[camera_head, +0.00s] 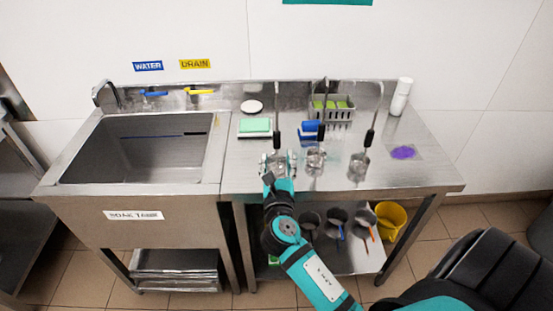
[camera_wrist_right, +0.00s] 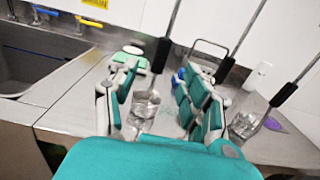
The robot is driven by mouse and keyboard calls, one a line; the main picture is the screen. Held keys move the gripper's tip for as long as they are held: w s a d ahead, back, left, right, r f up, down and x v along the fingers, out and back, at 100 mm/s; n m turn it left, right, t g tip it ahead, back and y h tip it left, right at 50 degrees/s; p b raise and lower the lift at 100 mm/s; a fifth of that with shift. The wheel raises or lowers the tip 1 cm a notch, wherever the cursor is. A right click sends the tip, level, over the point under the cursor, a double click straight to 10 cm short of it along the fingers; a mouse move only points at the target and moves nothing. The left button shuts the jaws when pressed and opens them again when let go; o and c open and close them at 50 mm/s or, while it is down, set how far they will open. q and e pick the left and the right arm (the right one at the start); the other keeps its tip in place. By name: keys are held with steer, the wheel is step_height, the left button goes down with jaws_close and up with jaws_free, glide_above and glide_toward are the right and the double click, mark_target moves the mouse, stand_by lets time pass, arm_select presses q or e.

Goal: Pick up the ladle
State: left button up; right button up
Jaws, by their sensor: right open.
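Three metal ladles with cup-like bowls and upright black-gripped handles stand in a row on the steel counter. The left ladle (camera_head: 277,139) is at my right gripper (camera_head: 278,162), which hides most of its bowl in the head view. In the right wrist view, the left ladle's bowl (camera_wrist_right: 145,108) shows between the two open fingers of my right gripper (camera_wrist_right: 160,105), with no clear grip on it. The middle ladle (camera_head: 316,157) stands just to the right, and the right ladle (camera_head: 359,166) farther right. My left gripper is not in view.
A sink (camera_head: 140,150) lies left of the ladles. Behind them are a green sponge (camera_head: 256,126), a blue item (camera_head: 309,130) and a metal rack (camera_head: 333,115). A white bottle (camera_head: 400,96) and a purple patch (camera_head: 403,152) are at right. A yellow bucket (camera_head: 391,217) stands below.

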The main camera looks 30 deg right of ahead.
mark_target(277, 143)
steer(key=x, duration=0.3)
steer(key=p+x, duration=0.1)
steer(key=x, duration=0.5)
steer(key=shift+w+d+f, duration=0.25)
steer(key=shift+f, duration=0.1)
steer(key=shift+s, duration=0.1)
steer(key=shift+c, duration=0.8)
jaws_close()
